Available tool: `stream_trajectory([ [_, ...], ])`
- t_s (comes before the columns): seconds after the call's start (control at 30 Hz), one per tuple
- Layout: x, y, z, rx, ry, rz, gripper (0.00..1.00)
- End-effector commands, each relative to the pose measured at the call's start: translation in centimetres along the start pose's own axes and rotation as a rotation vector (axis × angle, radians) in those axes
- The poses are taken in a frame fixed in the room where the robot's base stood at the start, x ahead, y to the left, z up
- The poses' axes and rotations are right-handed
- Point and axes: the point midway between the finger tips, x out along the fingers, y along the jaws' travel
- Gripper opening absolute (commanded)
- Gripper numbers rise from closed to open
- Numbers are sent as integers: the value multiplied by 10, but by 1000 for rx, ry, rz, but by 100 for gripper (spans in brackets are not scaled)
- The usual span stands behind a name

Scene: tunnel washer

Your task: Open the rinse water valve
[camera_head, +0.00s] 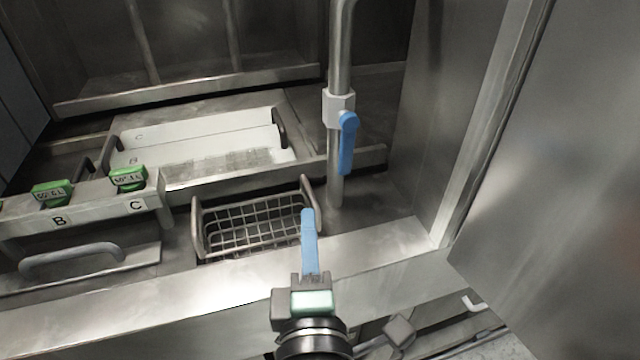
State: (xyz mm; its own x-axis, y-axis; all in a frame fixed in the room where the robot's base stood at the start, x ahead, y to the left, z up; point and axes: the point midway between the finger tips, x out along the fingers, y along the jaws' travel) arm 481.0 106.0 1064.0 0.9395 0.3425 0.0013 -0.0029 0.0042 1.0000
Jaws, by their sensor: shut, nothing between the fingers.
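The valve is a pale body (336,108) on a vertical metal pipe (340,50). Its blue lever handle (348,145) points down, roughly along the pipe, on the pipe's near right side. My gripper (308,213) comes up from the bottom middle. Its light blue fingers are together and empty. The fingertips are below and left of the lever in the picture and apart from it. They overlap the right end of a wire basket in the view; I cannot tell whether they touch it.
The wire basket (226,222) with raised end handles stands left of the pipe. Behind it is a white tray (205,127). Green labelled blocks (128,178) sit on a ledge at left. A metal wall (440,110) and a large panel (570,190) bound the right. A front sill (130,298) crosses below.

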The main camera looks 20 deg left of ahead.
Motion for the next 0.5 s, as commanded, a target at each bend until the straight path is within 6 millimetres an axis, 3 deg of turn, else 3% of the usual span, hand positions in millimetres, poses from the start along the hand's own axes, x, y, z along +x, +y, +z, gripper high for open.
stream_trajectory([
  [0.03, 0, 11, -2, 11, 3, -9, 0],
  [0.3, 0, 4, -2, 44, -4, -13, 0],
  [0.5, 20, 4, -2, 45, -5, -10, 0],
])
